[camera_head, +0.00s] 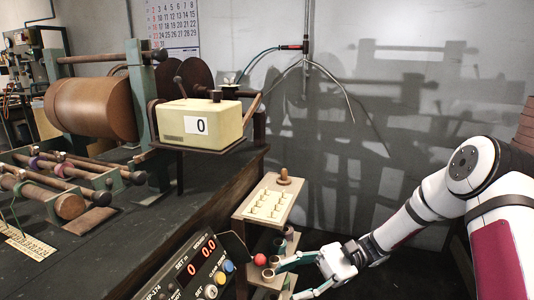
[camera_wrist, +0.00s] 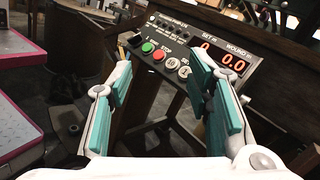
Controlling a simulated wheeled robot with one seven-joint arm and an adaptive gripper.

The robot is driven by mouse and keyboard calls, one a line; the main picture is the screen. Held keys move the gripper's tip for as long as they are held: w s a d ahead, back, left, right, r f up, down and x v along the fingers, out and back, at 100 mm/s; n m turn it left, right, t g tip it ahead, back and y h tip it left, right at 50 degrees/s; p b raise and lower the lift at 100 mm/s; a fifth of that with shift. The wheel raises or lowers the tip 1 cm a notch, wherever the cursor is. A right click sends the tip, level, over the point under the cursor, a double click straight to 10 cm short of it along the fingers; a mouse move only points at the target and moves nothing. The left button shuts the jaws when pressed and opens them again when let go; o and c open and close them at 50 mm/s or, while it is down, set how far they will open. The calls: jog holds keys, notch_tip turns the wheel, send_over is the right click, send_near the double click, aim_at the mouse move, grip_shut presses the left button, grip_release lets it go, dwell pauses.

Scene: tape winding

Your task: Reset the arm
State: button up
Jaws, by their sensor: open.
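My arm reaches in from the right in the head view. My gripper (camera_head: 292,277) is low, in front of the small wooden stand and to the right of the control panel. In the wrist view my gripper (camera_wrist: 160,98) is open, with its two teal-padded fingers well apart and nothing between them. The control panel (camera_wrist: 180,50) lies beyond the fingertips, with green, red and white buttons and a red display. The panel (camera_head: 195,275) also shows at the bottom of the head view, reading 0 and 0.0.
A dark workbench (camera_head: 130,235) carries a winding machine with a brown drum (camera_head: 92,106) and a cream counter box (camera_head: 205,124) reading 0. A wooden stand (camera_head: 240,213) with pegs and a red ball (camera_head: 260,260) is close to my gripper. The grey wall stands behind.

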jog(key=s+d+r+n+t+h, duration=0.35)
jog(key=s+h, duration=0.25)
jog(key=s, duration=0.4)
jog(key=s+d+r+n+t+h, duration=0.25)
jog(key=s+d+r+h, duration=0.25)
jog(key=s, duration=0.4)
jog(key=s+d+r+n+t+h, duration=0.2)
jog(key=s+d+r+t+h, duration=0.15)
jog(key=s+h, duration=0.45)
notch_tip(320, 180, up, 31)
jog(key=s+d+t+y+p, duration=0.1)
jog(key=t+p, duration=0.2)
jog(key=p, duration=2.5)
jog(key=shift+s+d+r+y+p, duration=0.15)
jog(key=shift+s+y+p, duration=0.2)
jog(key=shift+y+p, duration=0.05)
jog(key=shift+t, duration=0.25)
